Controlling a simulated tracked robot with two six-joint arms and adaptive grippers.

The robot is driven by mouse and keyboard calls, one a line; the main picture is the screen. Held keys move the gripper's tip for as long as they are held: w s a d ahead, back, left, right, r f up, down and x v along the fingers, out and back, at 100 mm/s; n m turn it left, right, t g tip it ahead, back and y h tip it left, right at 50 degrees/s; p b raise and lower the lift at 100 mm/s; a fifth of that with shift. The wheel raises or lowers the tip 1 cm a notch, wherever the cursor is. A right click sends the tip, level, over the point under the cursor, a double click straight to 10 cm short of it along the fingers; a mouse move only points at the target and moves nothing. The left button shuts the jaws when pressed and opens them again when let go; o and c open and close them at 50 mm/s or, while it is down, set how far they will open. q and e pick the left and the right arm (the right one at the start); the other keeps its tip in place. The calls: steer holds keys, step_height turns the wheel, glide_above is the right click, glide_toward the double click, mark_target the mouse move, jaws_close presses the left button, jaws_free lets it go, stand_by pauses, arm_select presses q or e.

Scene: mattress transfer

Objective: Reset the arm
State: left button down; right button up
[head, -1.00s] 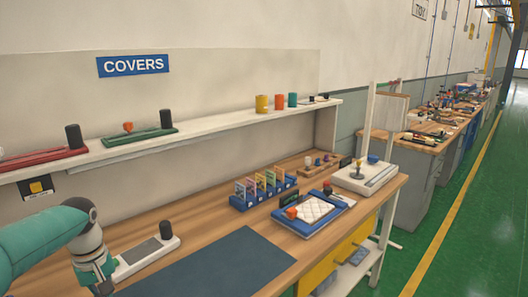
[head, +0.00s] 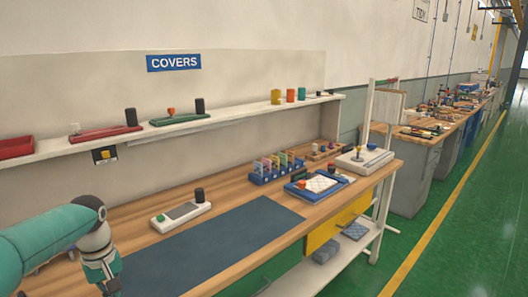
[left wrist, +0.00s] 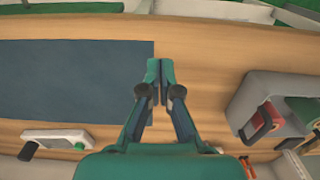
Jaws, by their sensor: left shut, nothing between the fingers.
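My left arm comes in from the lower left of the head view. Its gripper (head: 112,288) points down over the front left part of the wooden bench, and its tips are cut off by the lower edge. In the left wrist view my left gripper (left wrist: 160,72) is shut with its fingers together and nothing between them. It is over bare wood beside the corner of the dark blue mat (left wrist: 75,75). My right gripper is in neither view.
A white device (head: 181,215) with a black knob stands behind the mat (head: 215,250). A blue card rack (head: 275,172) and a blue tray (head: 297,195) stand farther right. A shelf (head: 235,115) runs above. A grey device (left wrist: 262,105) sits right of the gripper.

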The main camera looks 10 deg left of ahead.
arm_select(q)
steer(key=s+d+f+m+g+h, duration=0.1)
steer(key=s+d+f+m+g, duration=0.15)
steer(key=d+f, duration=0.65)
steer(key=s+d+f+m+g+h, duration=0.1)
steer(key=s+d+f+g, duration=0.15)
steer(key=d+f, duration=0.7)
steer(key=s+d+f+m+t+h, duration=0.2)
steer(key=s+d+f+m+t, duration=0.3)
steer(key=s+d+f, duration=0.6)
step_height(320, 180, down, 4)
steer(key=shift+d+r+t, duration=0.2)
steer(key=shift+d+t, duration=0.1)
steer(key=shift+d, duration=0.4)
steer(key=shift+s, duration=0.1)
